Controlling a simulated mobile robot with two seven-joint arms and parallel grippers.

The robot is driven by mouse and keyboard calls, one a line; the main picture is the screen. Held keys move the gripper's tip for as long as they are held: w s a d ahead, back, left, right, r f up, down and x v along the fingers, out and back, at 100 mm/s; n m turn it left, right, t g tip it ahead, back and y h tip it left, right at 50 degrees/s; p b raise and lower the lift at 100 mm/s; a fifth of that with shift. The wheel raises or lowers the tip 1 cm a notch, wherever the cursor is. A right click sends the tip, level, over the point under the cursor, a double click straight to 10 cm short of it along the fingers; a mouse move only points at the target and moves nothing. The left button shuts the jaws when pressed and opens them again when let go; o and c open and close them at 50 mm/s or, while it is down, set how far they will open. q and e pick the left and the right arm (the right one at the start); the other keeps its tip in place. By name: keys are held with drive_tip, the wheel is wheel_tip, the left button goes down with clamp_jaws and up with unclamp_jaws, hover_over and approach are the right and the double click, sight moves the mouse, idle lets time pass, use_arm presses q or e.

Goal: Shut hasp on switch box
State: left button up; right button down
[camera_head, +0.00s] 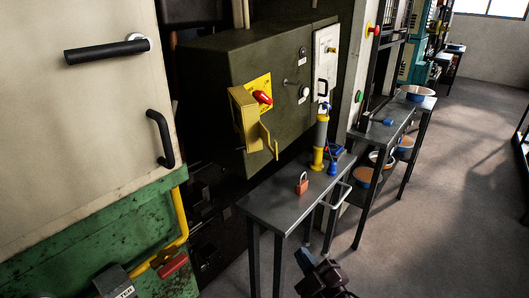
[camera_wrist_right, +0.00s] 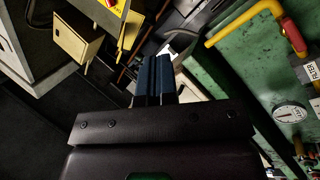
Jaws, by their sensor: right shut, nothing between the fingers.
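The dark green switch box (camera_head: 220,75) stands at the centre of the head view. On its front is a yellow plate with a red switch handle (camera_head: 262,97). The yellow hasp (camera_head: 245,118) juts out from the plate, with a bent flap swung out at its lower right, apart from the box. In the right wrist view the hasp (camera_wrist_right: 76,38) shows at the upper left. My right gripper (camera_head: 305,259) is low in front of the table, well below the hasp. Its blue fingertips (camera_wrist_right: 152,72) are together and empty. My left gripper is out of view.
A narrow grey table (camera_head: 270,205) stands below the box. It bears a red padlock (camera_head: 302,183), a yellow-and-grey cylinder (camera_head: 320,145) and blue items. A pale panel with black handles (camera_head: 160,138) and a yellow pipe (camera_head: 178,220) are at the left. Floor is open at the right.

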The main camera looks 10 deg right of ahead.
drive_tip(key=a+r+n+g+y+b, duration=0.2)
drive_tip(key=a+r+n+g+y, duration=1.25)
drive_tip(key=n, duration=1.05)
drive_tip(key=s+a+n+g+h+b, duration=0.1)
drive_tip(key=s+a+n+g+h, duration=0.4)
drive_tip(key=n, duration=0.7)
drive_tip(key=s+a+n+g+h+b, duration=0.15)
drive_tip(key=a+n+g+h, duration=0.45)
drive_tip(key=n, duration=0.7)
drive_tip(key=w+d+n+t+h, duration=0.4)
drive_tip(key=w+n+t+h, duration=0.25)
drive_tip(key=h, duration=0.25)
drive_tip(key=w+d+r+n+t+h+b, duration=0.1)
drive_tip(key=w+d+r+n+t+h, duration=0.1)
drive_tip(key=w+d+r+t+h, duration=0.25)
drive_tip(key=w+d+r+n+t+h+b, duration=0.1)
drive_tip(key=w+d+r+n+t+h, duration=0.15)
drive_tip(key=w+r, duration=0.35)
drive_tip(key=w+d+f, duration=0.5)
drive_tip(key=d+f, duration=0.1)
drive_tip(key=d, duration=0.1)
drive_tip(key=shift+d+m+p, duration=0.15)
drive_tip(key=shift+m+p, duration=0.15)
drive_tip(key=shift+m, duration=0.1)
